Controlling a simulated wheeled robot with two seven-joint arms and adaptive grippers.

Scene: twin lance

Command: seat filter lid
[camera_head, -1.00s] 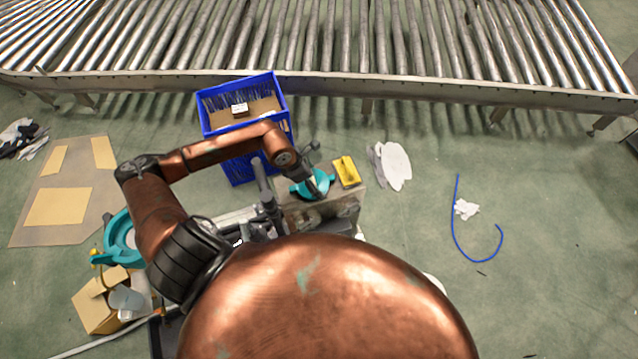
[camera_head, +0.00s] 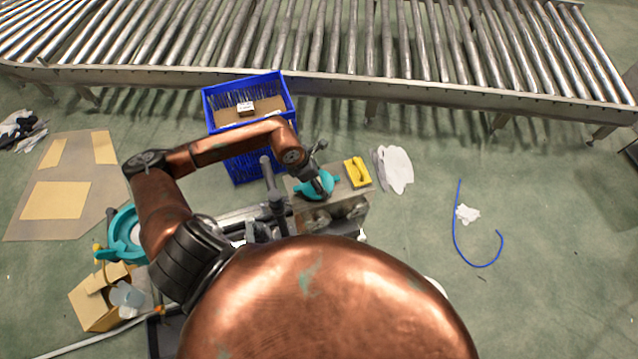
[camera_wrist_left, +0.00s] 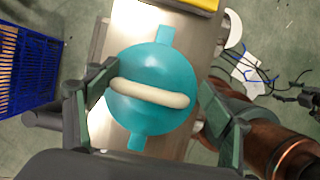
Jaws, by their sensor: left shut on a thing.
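The filter lid (camera_head: 306,187) is a teal disc with two tabs; the left wrist view shows it (camera_wrist_left: 150,67) with a cream bar handle (camera_wrist_left: 150,94) across its middle. It is over the top of a grey metal box (camera_head: 352,196); I cannot tell whether it touches the box. Whatever is under the lid is hidden. My right gripper is not in view.
A yellow block (camera_head: 357,171) lies on the box's right end. A blue crate (camera_head: 209,114) stands behind, left. A teal ring-shaped part (camera_head: 117,246) is at left, near a cardboard box (camera_head: 92,302). A roller conveyor (camera_head: 430,88) crosses the back. Floor to the right holds a blue hose (camera_head: 455,235).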

